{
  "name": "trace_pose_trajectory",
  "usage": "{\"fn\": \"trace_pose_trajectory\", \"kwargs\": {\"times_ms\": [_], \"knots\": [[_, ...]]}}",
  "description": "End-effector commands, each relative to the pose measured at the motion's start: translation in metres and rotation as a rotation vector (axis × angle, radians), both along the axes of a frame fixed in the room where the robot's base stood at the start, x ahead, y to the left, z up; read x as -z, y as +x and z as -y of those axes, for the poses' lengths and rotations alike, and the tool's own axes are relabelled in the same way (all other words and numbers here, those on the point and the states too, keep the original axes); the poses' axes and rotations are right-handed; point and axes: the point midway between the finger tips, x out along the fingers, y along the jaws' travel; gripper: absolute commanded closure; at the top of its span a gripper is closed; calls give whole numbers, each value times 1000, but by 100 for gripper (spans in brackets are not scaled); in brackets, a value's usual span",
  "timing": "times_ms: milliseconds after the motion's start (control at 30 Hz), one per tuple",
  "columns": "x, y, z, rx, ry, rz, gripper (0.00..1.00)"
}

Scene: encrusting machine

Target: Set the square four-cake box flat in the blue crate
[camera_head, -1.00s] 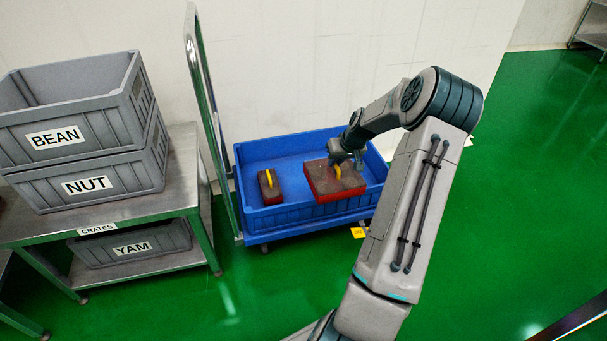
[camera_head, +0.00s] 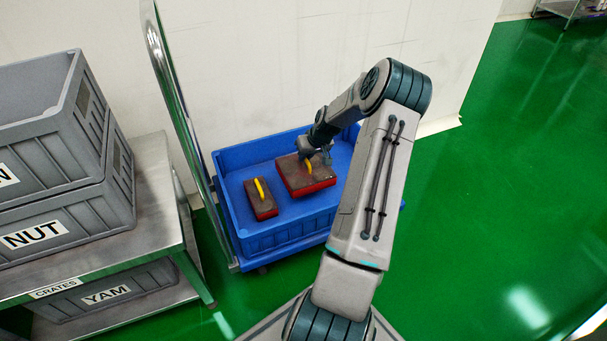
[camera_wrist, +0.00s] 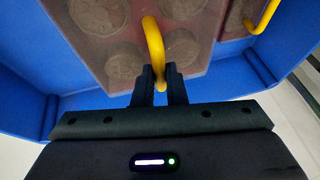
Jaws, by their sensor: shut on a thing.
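The square four-cake box (camera_head: 302,179) has red sides, a brownish see-through top and a yellow handle. It is within the walls of the blue crate (camera_head: 285,235), toward the back right, and looks roughly level. I cannot tell whether it touches the crate floor. In the wrist view, round cakes show under the top of the box (camera_wrist: 185,20). My gripper (camera_wrist: 160,84) is shut on the yellow handle. In the head view my gripper (camera_head: 314,157) is above the box, with my arm reaching in from the right.
A smaller red box (camera_head: 261,199) with a yellow handle lies to the left in the crate. The crate is on a cart with a metal push handle (camera_head: 172,90). Grey crates (camera_head: 55,215) stand on a steel table at left. A white wall rises behind.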

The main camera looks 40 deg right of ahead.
Motion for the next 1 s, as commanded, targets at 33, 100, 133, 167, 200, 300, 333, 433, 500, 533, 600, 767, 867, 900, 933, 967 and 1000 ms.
{"fn": "trace_pose_trajectory", "kwargs": {"times_ms": [33, 100, 133, 167, 200, 300, 333, 433, 500, 533, 600, 767, 867, 900, 933, 967, 1000], "knots": [[8, 1, 0, -1, -1, 1, 100], [13, 1, -1, -1, -1, 1, 100], [16, 1, -1, -1, 0, 1, 100], [20, 1, -1, -1, 0, 0, 100], [27, 1, -1, -2, 1, 1, 100], [45, 1, -2, -3, 1, 1, 100], [50, 1, -2, -3, 1, 1, 100], [59, 2, -2, -4, 0, 1, 100], [58, 2, -2, -5, -1, 2, 100], [57, 2, -2, -5, -1, 2, 100], [57, 2, -2, -4, -1, 2, 100], [59, 2, -2, -4, -1, 2, 100], [60, 2, -2, -4, -1, 1, 72], [60, 2, -2, -4, -1, 1, 67], [60, 2, -2, -4, -1, 1, 67], [60, 2, -2, -4, -1, 1, 67], [60, 2, -2, -4, -1, 1, 67]]}}
